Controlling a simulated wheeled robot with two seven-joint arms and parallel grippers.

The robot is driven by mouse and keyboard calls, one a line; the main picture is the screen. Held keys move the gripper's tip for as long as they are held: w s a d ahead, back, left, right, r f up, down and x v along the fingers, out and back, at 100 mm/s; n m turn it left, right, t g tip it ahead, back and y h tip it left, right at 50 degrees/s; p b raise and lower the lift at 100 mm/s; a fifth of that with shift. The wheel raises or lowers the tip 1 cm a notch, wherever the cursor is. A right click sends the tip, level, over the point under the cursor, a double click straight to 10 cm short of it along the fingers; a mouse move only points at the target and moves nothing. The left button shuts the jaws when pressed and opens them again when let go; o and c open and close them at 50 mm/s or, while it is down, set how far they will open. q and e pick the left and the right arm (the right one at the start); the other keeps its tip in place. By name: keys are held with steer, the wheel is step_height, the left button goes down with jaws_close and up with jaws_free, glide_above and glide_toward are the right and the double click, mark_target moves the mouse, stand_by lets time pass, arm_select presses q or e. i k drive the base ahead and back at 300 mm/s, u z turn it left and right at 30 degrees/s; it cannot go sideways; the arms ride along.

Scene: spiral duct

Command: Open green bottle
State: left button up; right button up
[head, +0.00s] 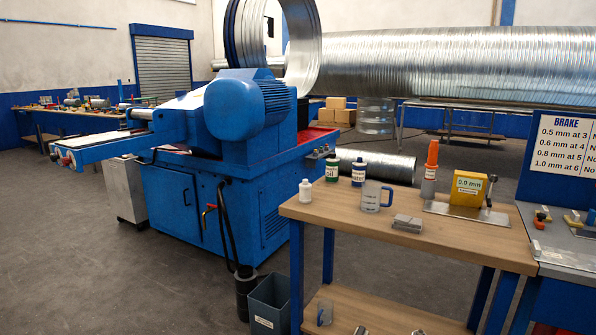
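A small green bottle (332,171) with a pale label stands upright near the back left edge of the wooden workbench (440,240). A dark cap appears to be on its top. A dark blue bottle (359,172) stands just to its right. A white bottle (306,191) stands in front of it to the left, at the bench's left edge. Neither of my grippers shows in the head view.
A clear measuring jug (371,196) and a grey block (408,223) stand in front of the bottles. An orange-topped bottle (431,168) and yellow gauge (468,189) are further right. A blue machine (215,175) and a grey bin (269,304) stand left of the bench.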

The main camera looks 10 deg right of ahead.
mark_target(333, 163)
steer(key=u, duration=0.35)
steer(key=i, duration=1.45)
steer(key=z, duration=0.8)
steer(key=i, duration=0.9)
steer(key=z, duration=1)
